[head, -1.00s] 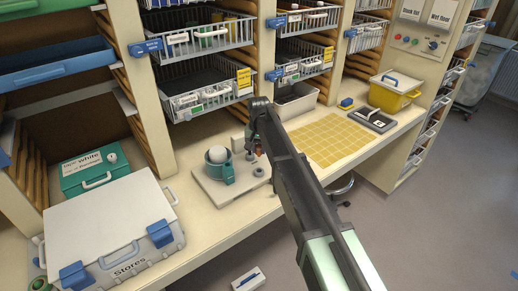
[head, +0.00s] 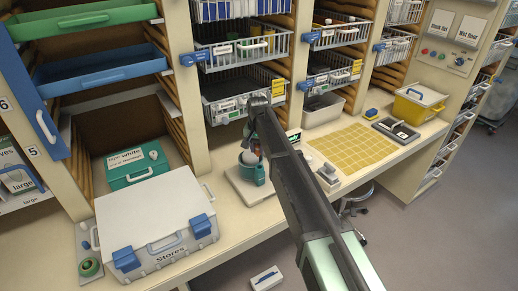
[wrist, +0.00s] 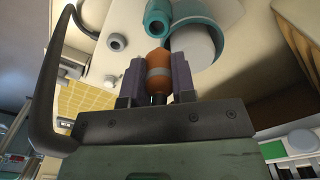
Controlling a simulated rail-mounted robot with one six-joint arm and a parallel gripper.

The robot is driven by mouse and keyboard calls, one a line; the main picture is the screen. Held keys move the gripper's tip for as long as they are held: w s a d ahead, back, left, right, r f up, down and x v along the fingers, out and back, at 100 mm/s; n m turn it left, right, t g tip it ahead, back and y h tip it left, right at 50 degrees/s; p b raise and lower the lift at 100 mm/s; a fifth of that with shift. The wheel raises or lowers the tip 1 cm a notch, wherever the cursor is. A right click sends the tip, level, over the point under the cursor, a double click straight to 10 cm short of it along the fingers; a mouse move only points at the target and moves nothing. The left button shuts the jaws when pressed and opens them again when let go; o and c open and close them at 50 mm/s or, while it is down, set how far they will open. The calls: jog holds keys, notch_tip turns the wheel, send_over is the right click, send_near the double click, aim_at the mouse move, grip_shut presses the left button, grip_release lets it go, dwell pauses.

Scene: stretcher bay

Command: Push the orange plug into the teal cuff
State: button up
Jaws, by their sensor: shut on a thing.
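My gripper (wrist: 158,85) is shut on the orange plug (wrist: 158,58), which has a grey band and sits between the two purple-grey fingers. The teal cuff (wrist: 157,20) is a short tube with a round opening, just past the plug's tip in the wrist view. The plug looks outside the cuff; the exact gap is hard to judge. A larger teal ring (wrist: 213,13) around a pale round body adjoins the cuff. In the head view, the teal part (head: 259,176) shows on the pale board (head: 247,191), and my arm hides most of the gripper and plug.
A grey round socket (wrist: 115,42) is on the board. The white Stores case (head: 150,215) stands to the left on the bench. A yellow grid mat (head: 350,150) lies to the right. Wire baskets (head: 245,95) hang behind, above the bench.

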jog(key=shift+w+d+f, duration=0.1)
jog(key=shift+d+f, duration=0.1)
notch_tip(320, 180, down, 4)
jog(key=b, duration=0.4)
jog(key=shift+d, duration=0.1)
jog(key=shift+f+b, duration=1.45)
jog(key=shift+b, duration=0.05)
dwell(0.7)
jog(key=o, duration=1)
jog(key=shift+r, duration=0.15)
notch_tip(320, 180, up, 11)
jog(key=p, duration=1.1)
jog(key=shift+f, duration=0.2)
